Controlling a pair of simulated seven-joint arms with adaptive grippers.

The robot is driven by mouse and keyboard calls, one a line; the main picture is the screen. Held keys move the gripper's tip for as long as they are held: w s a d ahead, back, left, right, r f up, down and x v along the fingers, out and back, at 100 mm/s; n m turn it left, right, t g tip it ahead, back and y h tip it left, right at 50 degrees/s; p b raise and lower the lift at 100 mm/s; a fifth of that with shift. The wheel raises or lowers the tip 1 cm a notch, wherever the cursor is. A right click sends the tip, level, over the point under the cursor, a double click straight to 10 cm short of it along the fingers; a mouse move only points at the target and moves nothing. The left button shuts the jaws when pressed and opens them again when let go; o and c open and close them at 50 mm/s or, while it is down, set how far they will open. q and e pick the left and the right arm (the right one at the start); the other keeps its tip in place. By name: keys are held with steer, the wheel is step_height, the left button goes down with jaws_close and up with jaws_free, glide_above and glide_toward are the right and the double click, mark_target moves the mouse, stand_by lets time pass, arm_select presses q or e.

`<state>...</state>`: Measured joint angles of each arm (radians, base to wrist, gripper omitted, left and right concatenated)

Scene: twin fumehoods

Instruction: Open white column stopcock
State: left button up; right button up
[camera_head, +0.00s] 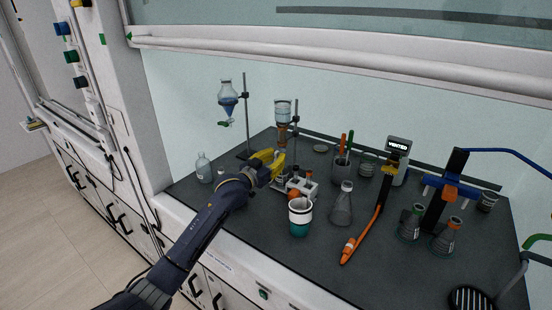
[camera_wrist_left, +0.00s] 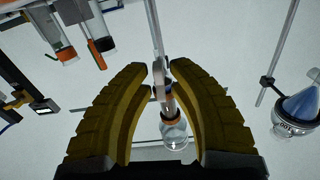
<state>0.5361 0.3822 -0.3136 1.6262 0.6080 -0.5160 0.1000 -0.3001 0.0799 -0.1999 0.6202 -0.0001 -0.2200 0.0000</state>
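The glass column (camera_head: 283,108) hangs on a stand behind my left gripper, with an orange-brown section below its clear upper bulb. In the left wrist view the picture is upside down, and the column's bulb (camera_wrist_left: 174,135) shows between the fingers. A small pale piece that looks like the white stopcock (camera_wrist_left: 158,76) lies between the fingertips. My left gripper (camera_head: 281,158) has its yellow fingers at the column's lower part. In the wrist view the fingers (camera_wrist_left: 160,68) are apart, with a narrow gap beside the pale piece. Contact cannot be told. My right gripper is not in view.
A separatory funnel with blue liquid (camera_head: 227,104) hangs left of the column. The hood sash (camera_head: 330,60) is raised above.

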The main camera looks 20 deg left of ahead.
arm_select(q)
steer(key=shift+o, duration=1)
steer(key=v, duration=1.2)
